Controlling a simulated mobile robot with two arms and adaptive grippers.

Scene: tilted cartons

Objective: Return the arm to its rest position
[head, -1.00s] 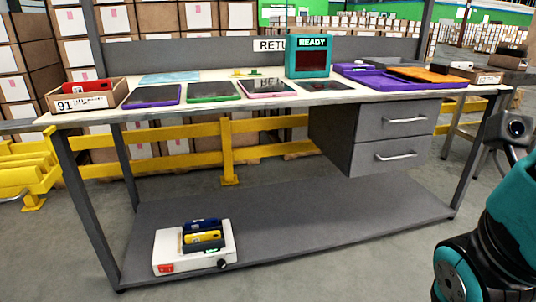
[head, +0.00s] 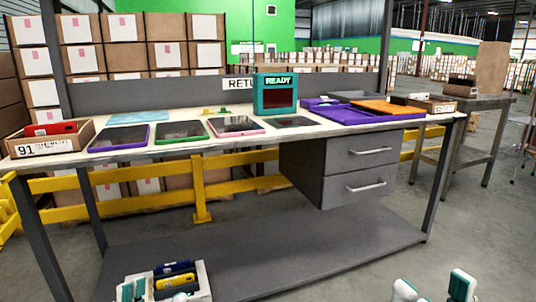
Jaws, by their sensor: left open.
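My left gripper (head: 154,291) shows at the bottom left edge of the head view. Its teal and white fingertips are apart, in front of the white box on the lower shelf, with no object visibly held. The rest of that arm is below the frame. My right gripper (head: 434,287) shows at the bottom right edge. Its two white and teal fingertips stand well apart with only floor seen between them.
The white box (head: 203,280) holds blue and yellow devices. The workbench (head: 300,127) carries tablets, a teal READY box (head: 275,95), a purple tray (head: 352,115) and a carton marked 91 (head: 50,144). Drawers (head: 356,165) hang under its right side.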

